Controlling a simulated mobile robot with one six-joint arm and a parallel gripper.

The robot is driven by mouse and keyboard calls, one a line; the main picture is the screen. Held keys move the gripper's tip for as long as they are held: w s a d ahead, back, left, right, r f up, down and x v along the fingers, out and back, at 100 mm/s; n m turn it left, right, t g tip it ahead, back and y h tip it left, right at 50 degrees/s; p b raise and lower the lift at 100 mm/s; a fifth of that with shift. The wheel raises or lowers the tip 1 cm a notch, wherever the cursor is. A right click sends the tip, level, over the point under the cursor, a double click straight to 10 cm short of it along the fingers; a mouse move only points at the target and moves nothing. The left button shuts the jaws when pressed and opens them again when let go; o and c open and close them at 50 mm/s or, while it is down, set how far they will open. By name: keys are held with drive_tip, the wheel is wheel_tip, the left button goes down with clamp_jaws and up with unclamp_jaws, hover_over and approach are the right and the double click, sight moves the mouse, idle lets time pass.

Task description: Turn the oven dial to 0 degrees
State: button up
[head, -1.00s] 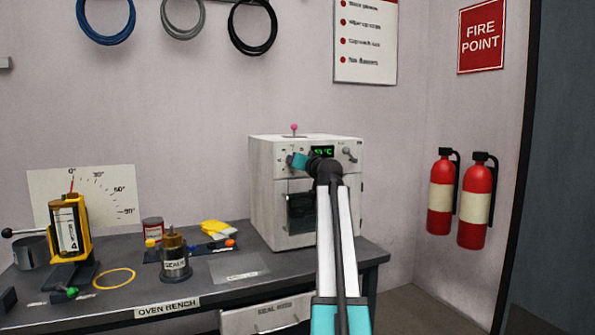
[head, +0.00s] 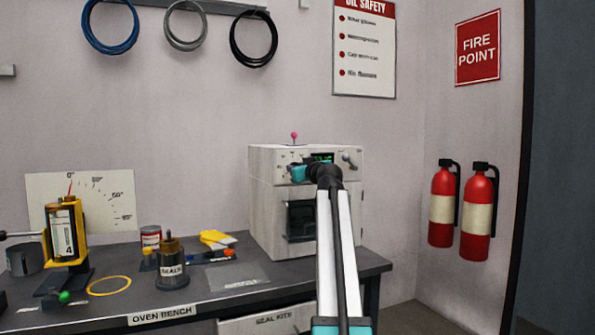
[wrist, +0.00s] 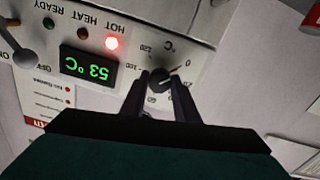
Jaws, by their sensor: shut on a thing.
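The oven (head: 272,195) is a pale box at the right end of the bench. My gripper (wrist: 159,90) is shut on the dial, one finger on each side. The wrist view is upside down. The mark seems to lie toward the 0 side, but its exact angle is too small to tell. The oven display (wrist: 88,66) reads 53 °C and the red HOT lamp (wrist: 112,42) is lit. In the head view my gripper (head: 299,173) is at the oven's front panel, hiding the dial.
A lever switch (wrist: 22,55) sits on the panel beside the display. Red extinguishers (head: 477,215) hang at right.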

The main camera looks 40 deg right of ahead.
drive_tip(key=o, duration=1.1)
drive_tip(key=shift+c, duration=0.2)
drive_tip(key=p+v, duration=0.3)
drive_tip(key=v, duration=1)
drive_tip(key=shift+s, duration=0.45)
drive_tip(key=shift+s+a, duration=0.1)
